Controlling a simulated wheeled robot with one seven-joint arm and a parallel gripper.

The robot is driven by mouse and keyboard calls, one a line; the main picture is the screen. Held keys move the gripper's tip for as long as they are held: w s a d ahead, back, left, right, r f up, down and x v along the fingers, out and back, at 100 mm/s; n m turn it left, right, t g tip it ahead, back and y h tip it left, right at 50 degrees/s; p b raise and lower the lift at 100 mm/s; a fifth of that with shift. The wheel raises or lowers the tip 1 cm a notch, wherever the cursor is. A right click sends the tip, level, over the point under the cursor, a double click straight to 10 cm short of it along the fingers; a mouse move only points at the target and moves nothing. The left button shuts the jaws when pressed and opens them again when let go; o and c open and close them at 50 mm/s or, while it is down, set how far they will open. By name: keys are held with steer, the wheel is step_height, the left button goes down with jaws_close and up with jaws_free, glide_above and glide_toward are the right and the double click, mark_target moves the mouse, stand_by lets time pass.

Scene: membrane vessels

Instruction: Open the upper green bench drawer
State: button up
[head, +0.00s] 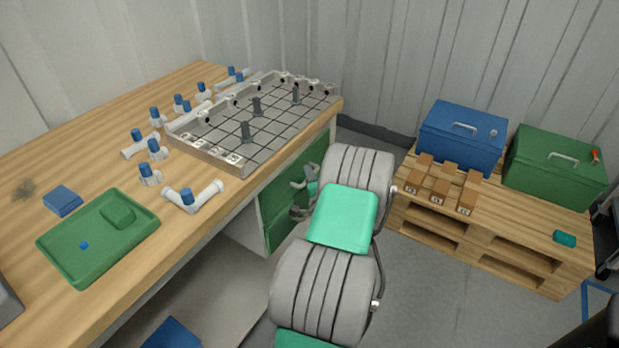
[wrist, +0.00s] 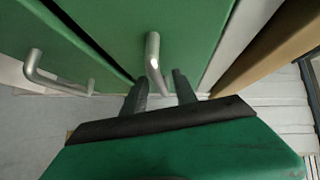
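The upper green drawer (head: 278,190) is under the right end of the wooden bench, partly hidden by my arm. Its front (wrist: 120,30) fills the upper middle of the wrist view, close to the wooden bench edge. Its silver bar handle (wrist: 152,58) stands out just ahead of my gripper (wrist: 160,90). My gripper's two dark fingers are apart, with the handle's near end between or just beyond them; I cannot tell which. The lower green drawer's handle (wrist: 52,82) shows at left in the wrist view. Both drawers look closed.
The bench top (head: 75,150) holds a metal gridded frame (head: 210,160), pipe pieces with blue caps, a green tray (head: 60,265) and a blue block (head: 63,200). A wooden pallet (head: 500,260) at right carries blue (head: 462,150) and green (head: 550,185) boxes. Grey floor lies between.

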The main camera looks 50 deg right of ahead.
jaws_close()
stand_by(1.4)
